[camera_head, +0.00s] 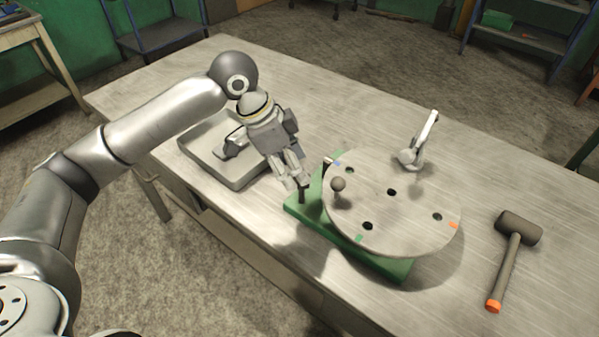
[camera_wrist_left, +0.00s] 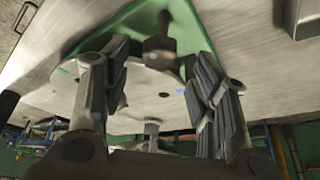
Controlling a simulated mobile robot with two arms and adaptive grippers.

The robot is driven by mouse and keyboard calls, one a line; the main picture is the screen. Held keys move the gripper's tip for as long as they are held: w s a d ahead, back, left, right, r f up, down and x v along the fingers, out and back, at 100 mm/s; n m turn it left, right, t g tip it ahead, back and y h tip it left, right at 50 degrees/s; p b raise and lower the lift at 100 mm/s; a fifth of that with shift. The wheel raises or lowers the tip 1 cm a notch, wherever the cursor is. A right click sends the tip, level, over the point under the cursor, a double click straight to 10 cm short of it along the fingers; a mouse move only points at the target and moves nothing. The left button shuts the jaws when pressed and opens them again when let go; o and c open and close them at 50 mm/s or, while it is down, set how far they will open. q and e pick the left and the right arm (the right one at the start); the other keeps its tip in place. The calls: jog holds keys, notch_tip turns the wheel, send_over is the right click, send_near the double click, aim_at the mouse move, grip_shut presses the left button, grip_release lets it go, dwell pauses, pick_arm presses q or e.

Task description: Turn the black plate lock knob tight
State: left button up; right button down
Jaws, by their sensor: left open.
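The round metal plate (camera_head: 392,226) sits over a green base (camera_head: 385,262) on the workbench, with several dark holes and coloured marks. A black upright knob post (camera_head: 302,193) stands on the base at the plate's left side. In the left wrist view a dark knob on a stem (camera_wrist_left: 160,48) shows between the fingers; the plate (camera_wrist_left: 142,78) lies behind it. My left gripper (camera_head: 294,181) points down close above the post, its fingers (camera_wrist_left: 160,95) apart. I cannot tell if they touch it. A brownish ball knob (camera_head: 338,184) is over the plate's left part. My right gripper is out of view.
A grey tray (camera_head: 228,168) lies left of the base, partly behind my left wrist. A pale lever fitting (camera_head: 418,147) stands by the plate's far edge. A mallet (camera_head: 514,247) with an orange handle end lies at right. The far bench top is clear.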

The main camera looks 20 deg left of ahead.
aim_at(302, 190)
pick_arm(q)
jog(key=shift+x, duration=1.8)
